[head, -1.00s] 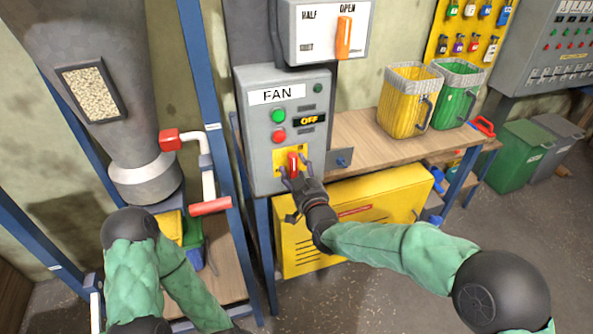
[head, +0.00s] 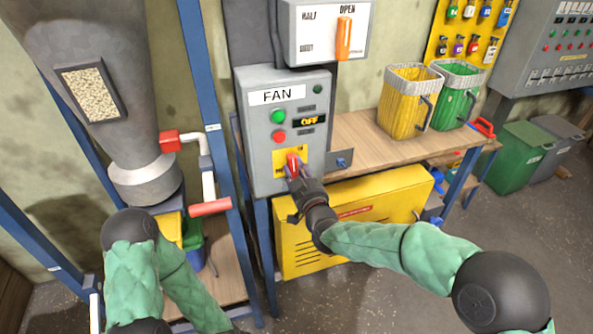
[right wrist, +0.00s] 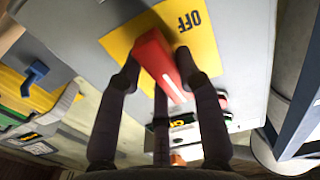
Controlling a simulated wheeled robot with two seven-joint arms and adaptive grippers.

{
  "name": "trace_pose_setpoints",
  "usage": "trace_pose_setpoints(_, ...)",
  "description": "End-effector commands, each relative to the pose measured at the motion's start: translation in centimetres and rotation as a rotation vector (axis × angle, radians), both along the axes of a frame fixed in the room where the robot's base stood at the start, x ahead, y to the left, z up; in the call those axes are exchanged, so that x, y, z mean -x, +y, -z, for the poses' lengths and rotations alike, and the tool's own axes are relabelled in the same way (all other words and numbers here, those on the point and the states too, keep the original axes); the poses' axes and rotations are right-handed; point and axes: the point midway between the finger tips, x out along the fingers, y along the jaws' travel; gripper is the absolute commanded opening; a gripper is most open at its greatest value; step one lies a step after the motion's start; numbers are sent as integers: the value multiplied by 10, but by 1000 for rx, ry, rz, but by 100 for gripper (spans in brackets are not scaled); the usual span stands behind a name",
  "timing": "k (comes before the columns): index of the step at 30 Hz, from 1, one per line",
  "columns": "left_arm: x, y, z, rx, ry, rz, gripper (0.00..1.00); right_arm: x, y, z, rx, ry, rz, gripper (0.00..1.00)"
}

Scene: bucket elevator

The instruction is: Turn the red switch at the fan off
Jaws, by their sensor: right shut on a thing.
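The grey fan box (head: 257,130) stands at the centre of the head view with a white "FAN" label, a green button, a red button and a small display reading "OFF". The red switch (head: 292,161) sits on a yellow plate (head: 281,169) low on the box. In the right wrist view the red switch (right wrist: 158,62) lies between my fingers, tilted across the plate, near the word "OFF". My right gripper (head: 295,171) is shut on the red switch; it also shows in the right wrist view (right wrist: 160,75). My left arm is at the lower left; its gripper is not visible.
A box with an orange lever (head: 344,38) hangs just above the fan box. A wooden bench (head: 362,134) to the right holds a yellow bucket (head: 402,110) and a green one (head: 452,100). A yellow cabinet (head: 375,200) stands below. A hopper (head: 85,110) is at left.

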Motion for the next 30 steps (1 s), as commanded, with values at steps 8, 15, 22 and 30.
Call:
trace_pose_setpoints(8, 0, 0, 5, 0, 0, 0, 0, 0, 0, 0, 199, -64, 0, 3)
trace_pose_setpoints(15, 0, 0, 6, 0, 0, 0, 0, 0, 0, -2, 417, -133, -1, 3)
trace_pose_setpoints(22, 0, 0, 5, 0, 0, 0, 0, 0, 0, -4, 625, -201, -1, 3)
trace_pose_setpoints(30, 0, 0, 2, 0, 0, 0, 0, 0, 0, -5, 869, -280, -1, 3)
